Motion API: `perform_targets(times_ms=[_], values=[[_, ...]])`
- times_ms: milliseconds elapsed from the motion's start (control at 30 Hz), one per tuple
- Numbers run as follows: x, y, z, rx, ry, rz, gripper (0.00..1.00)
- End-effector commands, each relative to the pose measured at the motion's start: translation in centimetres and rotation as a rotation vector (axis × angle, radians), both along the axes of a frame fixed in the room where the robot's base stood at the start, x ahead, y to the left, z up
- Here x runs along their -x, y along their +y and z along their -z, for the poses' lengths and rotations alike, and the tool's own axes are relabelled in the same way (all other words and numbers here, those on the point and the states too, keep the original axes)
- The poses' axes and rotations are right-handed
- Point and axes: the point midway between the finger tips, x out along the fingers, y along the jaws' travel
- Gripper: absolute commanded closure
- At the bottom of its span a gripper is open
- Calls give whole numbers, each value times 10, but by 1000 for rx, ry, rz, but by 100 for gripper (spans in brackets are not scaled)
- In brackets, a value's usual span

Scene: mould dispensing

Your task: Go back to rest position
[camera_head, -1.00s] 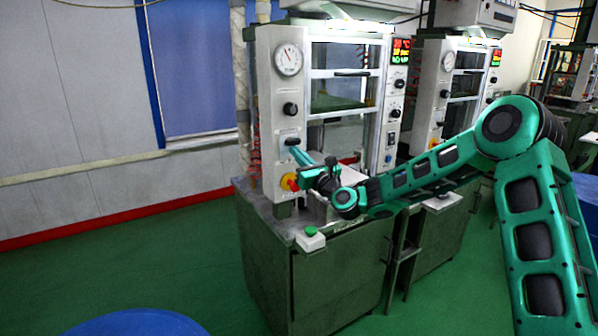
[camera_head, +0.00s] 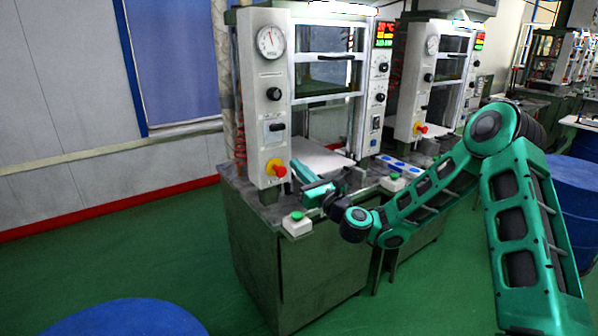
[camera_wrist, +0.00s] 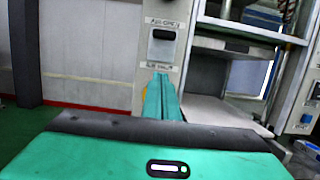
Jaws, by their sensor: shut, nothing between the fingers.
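My gripper (camera_head: 298,170) is shut and empty in the head view. It is in front of the nearer moulding press (camera_head: 262,105), by its left column and above the green cabinet top. In the wrist view its two teal fingers (camera_wrist: 162,96) lie together and point toward the column. The dark switch (camera_head: 276,127) on this column is up and left of the fingertips, and it also shows above the fingers in the wrist view (camera_wrist: 162,45). A visible gap separates the fingertips from the switch in the head view.
A red emergency knob (camera_head: 277,169) sits left of my fingertips. A green push-button box (camera_head: 297,224) stands on the cabinet's front corner. A second press (camera_head: 408,75) is to the right. Blue drums stand at lower left (camera_head: 125,318) and right (camera_head: 578,205). Green floor is clear at left.

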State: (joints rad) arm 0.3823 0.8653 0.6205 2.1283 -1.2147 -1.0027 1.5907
Motion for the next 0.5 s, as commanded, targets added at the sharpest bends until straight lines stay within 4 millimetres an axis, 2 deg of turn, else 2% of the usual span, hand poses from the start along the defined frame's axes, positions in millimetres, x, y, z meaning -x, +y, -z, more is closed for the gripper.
perform_targets(times_ms=[500], values=[[7, 0, 0, 16, -7, -6, 100]])
